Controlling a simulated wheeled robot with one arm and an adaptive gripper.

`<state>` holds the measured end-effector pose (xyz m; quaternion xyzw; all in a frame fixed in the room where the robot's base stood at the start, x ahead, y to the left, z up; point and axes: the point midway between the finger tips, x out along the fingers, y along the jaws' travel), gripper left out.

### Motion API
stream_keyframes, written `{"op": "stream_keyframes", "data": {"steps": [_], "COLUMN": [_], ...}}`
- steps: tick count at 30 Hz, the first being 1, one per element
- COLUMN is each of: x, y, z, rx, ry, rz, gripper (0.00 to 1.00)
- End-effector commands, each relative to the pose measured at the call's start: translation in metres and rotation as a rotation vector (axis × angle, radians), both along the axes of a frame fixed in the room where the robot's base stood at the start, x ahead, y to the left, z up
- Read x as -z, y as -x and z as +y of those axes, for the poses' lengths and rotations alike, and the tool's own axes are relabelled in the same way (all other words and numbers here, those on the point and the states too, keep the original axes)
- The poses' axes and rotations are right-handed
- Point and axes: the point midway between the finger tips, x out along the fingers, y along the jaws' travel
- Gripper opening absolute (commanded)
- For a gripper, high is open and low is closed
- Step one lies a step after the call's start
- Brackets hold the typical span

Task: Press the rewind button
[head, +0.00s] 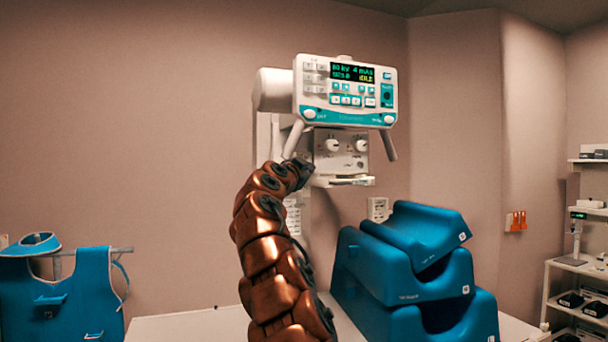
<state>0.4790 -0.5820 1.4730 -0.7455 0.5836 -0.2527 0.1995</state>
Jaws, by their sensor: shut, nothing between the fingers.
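A white and teal control panel (345,115) is mounted on the back wall. Its lit display (352,73) shows readings, and rows of small teal and white buttons (353,95) sit below it. More small pale buttons are on its left side. I cannot tell which is the rewind button, as the labels are too small to read. My copper arm rises from the bottom. My gripper (304,165) is at its end, small and dark, shut and empty. In the picture it is below the panel's lower left, apart from the buttons.
Below the panel is a white wall unit with two knobs (333,145). Blue foam wedges (400,275) are stacked on the white table (185,327) to my arm's right. A blue apron (80,295) hangs at left. Shelves (575,300) stand at far right.

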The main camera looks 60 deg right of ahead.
Motion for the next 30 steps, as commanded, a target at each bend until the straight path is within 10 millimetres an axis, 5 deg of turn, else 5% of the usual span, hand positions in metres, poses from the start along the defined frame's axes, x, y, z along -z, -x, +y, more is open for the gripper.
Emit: {"op": "stream_keyframes", "data": {"steps": [13,30], "x": [0.002,0.003], "y": [0.004,0.038], "z": [0.003,0.026], "rx": [0.0,0.001], "ry": [0.0,-0.001], "rz": [-0.001,-0.002], "gripper": [0.0,0.0]}}
